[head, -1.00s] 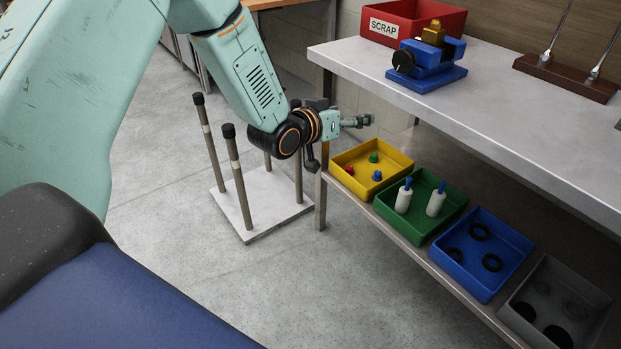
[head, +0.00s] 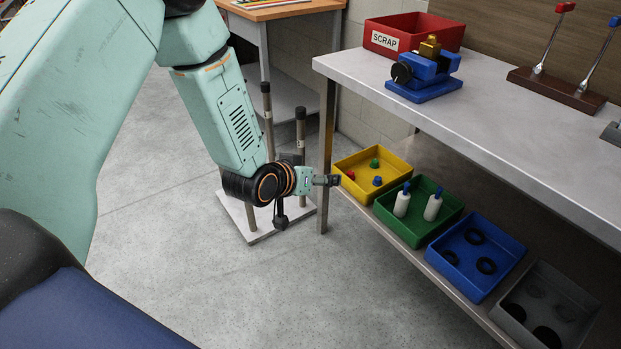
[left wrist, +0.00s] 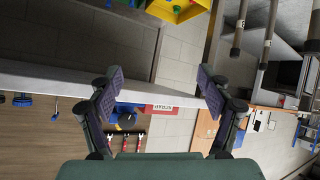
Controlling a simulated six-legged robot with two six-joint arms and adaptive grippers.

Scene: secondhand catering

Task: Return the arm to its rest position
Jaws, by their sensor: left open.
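My left arm comes in from the left in the head view. Its gripper (head: 331,180) is beside the front leg of the workbench, left of the yellow bin (head: 349,190). In the left wrist view the two fingers of my left gripper (left wrist: 157,85) are spread wide with nothing between them. The wrist picture is turned over, with the bench edge and the scrap bin behind the fingers. My right gripper is in neither view.
The workbench (head: 480,125) carries a red scrap bin (head: 440,30) and a blue vise (head: 424,88). Its lower shelf holds the yellow bin, a green bin (head: 408,230), a blue bin (head: 470,280) and a grey bin (head: 560,290). A white stand with posts (head: 262,226) is behind my arm. Open floor (head: 330,290) lies in front.

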